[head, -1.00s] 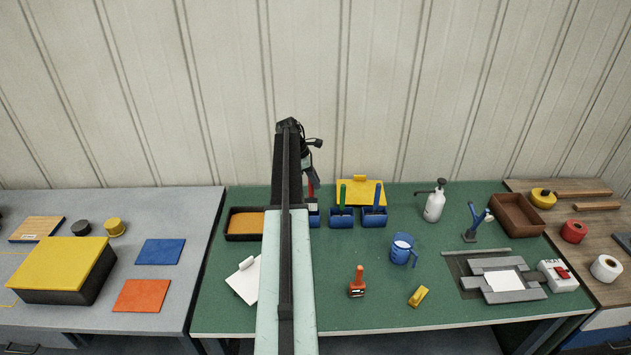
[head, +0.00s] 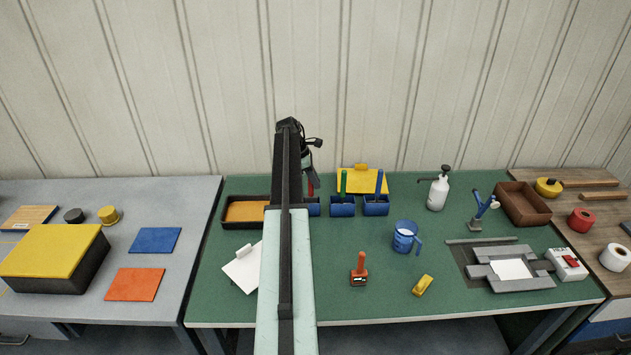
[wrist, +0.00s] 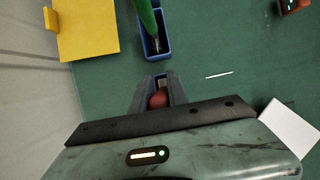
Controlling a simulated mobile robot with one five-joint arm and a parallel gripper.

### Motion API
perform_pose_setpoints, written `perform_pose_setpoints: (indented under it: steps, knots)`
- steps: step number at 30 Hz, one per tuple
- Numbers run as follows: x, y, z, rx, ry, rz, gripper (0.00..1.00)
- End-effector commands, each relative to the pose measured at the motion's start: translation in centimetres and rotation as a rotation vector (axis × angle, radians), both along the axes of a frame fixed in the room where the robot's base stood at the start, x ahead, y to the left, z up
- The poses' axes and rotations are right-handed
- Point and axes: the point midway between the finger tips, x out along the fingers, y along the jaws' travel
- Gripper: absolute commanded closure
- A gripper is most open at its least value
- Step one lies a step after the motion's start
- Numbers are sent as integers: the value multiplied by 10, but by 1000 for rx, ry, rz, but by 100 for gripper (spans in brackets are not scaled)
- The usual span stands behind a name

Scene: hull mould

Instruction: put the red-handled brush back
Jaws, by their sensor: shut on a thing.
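The red-handled brush (head: 310,188) is in my gripper (head: 309,178), at the leftmost blue holder (head: 314,207) at the back of the green bench. In the wrist view, my gripper (wrist: 158,88) is shut around the round red handle end (wrist: 158,98). The brush's lower end is hidden, so I cannot tell whether it is inside the holder or above it. A holder with a green-handled brush (head: 343,183) stands just right, then one with a blue-handled brush (head: 379,183). The green handle is also close ahead in the wrist view (wrist: 146,14).
A yellow panel (head: 360,177) is behind the holders. An orange-filled tray (head: 245,211) is to their left, partly behind my arm. A blue jug (head: 405,237), an orange-handled tool (head: 359,270) and a yellow piece (head: 422,285) lie nearer. The bench middle between them is clear.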

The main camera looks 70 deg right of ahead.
Motion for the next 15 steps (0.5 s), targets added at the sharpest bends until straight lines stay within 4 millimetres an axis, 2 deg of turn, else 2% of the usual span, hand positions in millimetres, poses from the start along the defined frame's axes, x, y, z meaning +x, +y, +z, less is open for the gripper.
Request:
perform_pose_setpoints:
  steps: [8,15]
  knots:
    - [-1,0,-1,0,0,0,100]
    - [-2,-1,-11,0,0,-2,100]
